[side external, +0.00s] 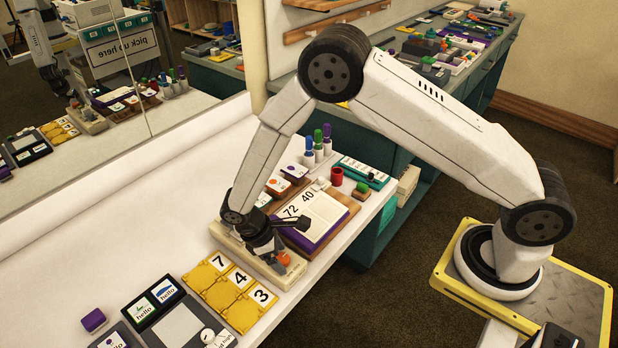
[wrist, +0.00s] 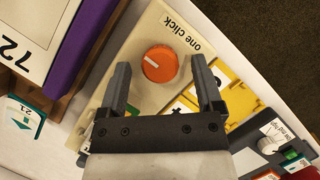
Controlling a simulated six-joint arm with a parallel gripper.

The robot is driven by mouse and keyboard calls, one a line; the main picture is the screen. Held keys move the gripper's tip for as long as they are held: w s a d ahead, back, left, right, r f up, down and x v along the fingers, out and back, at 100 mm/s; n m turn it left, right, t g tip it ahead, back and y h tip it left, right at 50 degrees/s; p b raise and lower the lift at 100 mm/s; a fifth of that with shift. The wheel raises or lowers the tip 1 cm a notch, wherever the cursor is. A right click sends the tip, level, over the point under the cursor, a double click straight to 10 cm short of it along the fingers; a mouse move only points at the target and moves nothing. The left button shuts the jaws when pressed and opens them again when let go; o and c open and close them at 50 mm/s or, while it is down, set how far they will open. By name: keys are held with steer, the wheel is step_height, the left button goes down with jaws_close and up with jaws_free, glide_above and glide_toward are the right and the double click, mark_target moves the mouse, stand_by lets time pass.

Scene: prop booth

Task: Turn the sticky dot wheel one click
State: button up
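The sticky dot wheel (wrist: 160,64) is an orange round knob with a white pointer line, on a beige box (wrist: 185,22) lettered "one click". In the side view the orange wheel (side external: 284,259) shows beside my gripper at the front of the beige box (side external: 222,234). My gripper (wrist: 160,70) is open in the wrist view, with one dark finger on each side of the wheel and a visible gap on both sides. It holds nothing. Whether the fingertips are down at the wheel's height is hard to tell.
A purple-edged board (side external: 323,217) with "72" and "40" stands close behind the beige box. A yellow number-card tray (side external: 232,291) lies on the other side, with dark trays (side external: 178,328) beyond. The white tabletop (side external: 120,245) is clear toward the mirror.

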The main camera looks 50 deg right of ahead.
steer(key=v, duration=0.7)
steer(key=shift+r, duration=0.35)
steer(key=shift+w, duration=0.1)
steer(key=s+d+r+m+t+y, duration=0.3)
steer(key=s+d+r+m+t, duration=0.2)
steer(key=s+d+r+m, duration=0.4)
steer(key=s+d+r, duration=0.2)
steer(key=s+d, duration=0.1)
steer(key=d, duration=0.1)
steer(key=shift+d+t, duration=0.2)
steer(key=shift+t, duration=0.2)
